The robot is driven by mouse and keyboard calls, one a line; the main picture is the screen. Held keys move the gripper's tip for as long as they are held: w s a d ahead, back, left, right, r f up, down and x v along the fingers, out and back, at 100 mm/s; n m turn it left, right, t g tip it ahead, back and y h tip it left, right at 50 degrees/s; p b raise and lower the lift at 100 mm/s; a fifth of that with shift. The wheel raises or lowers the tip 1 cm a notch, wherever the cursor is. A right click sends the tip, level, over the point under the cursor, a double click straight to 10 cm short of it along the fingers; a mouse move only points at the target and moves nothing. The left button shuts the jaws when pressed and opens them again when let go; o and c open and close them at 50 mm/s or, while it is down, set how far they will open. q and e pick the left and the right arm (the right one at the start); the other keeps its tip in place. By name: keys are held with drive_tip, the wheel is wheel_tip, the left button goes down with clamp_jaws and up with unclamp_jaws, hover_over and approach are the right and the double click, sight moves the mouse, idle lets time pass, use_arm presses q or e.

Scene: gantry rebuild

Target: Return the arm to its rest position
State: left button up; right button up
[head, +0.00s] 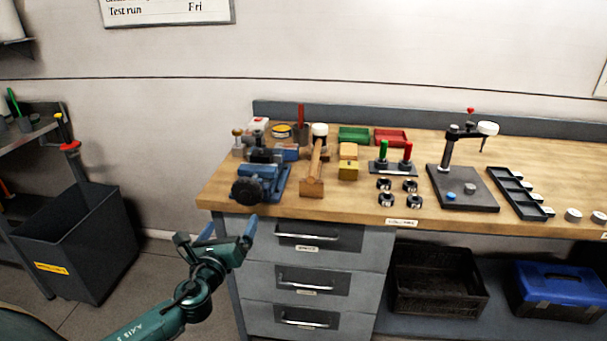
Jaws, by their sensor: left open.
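My left gripper (229,231) is in the lower left of the head view, on my dark green arm (165,318) that comes in from the bottom left. Its two blue-tipped fingers are spread apart with nothing between them. It is in front of the left end of the workbench, beside the drawer unit and lower in the picture than the bench top. My right gripper is not in the head view.
The wooden workbench (330,212) holds a blue vise (262,184), a mallet (313,172), trays, and a stand (463,190) with an upright post. Grey drawers (312,277) are below. A dark bin (75,240) stands at left. Open floor lies between bin and drawers.

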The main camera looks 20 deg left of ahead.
use_arm(q)
drive_tip(key=s+d+f+n+g+h, duration=0.4)
drive_tip(key=s+d+f+n+g, duration=0.1)
drive_tip(key=s+d+f+n, duration=0.8)
drive_tip(key=s+d+f+n+g+h, duration=0.1)
drive_tip(key=s+d+f+n+h, duration=0.2)
drive_tip(key=s+d+n, duration=0.6)
drive_tip(key=n, duration=0.4)
drive_tip(key=shift+d+f+n+g+h, duration=0.3)
drive_tip(key=shift+n+g, duration=0.1)
